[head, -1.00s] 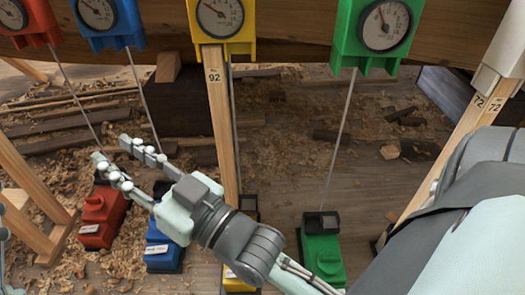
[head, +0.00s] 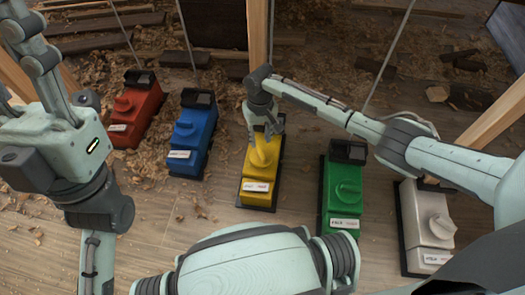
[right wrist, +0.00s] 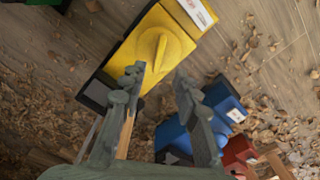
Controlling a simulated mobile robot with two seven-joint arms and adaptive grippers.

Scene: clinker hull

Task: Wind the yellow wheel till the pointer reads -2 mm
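The yellow winch box (head: 256,190) stands on the floor in the middle of the head view. Its yellow wheel (head: 264,154), a round knob with a raised bar, also shows in the right wrist view (right wrist: 156,52). My right gripper (head: 264,122) is above the box's far part, close to the wheel. In the right wrist view its fingers (right wrist: 158,76) are spread with nothing between them, and the wheel lies just beyond their tips. My left gripper (head: 16,52) is at the upper left, its fingers apart and partly cut off. The yellow dial and pointer are out of view.
Red (head: 136,110), blue (head: 190,135), green (head: 343,195) and white (head: 427,225) winch boxes stand to either side of the yellow one. A wooden post (head: 257,35) and thin cords rise behind them. Wood shavings litter the floor.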

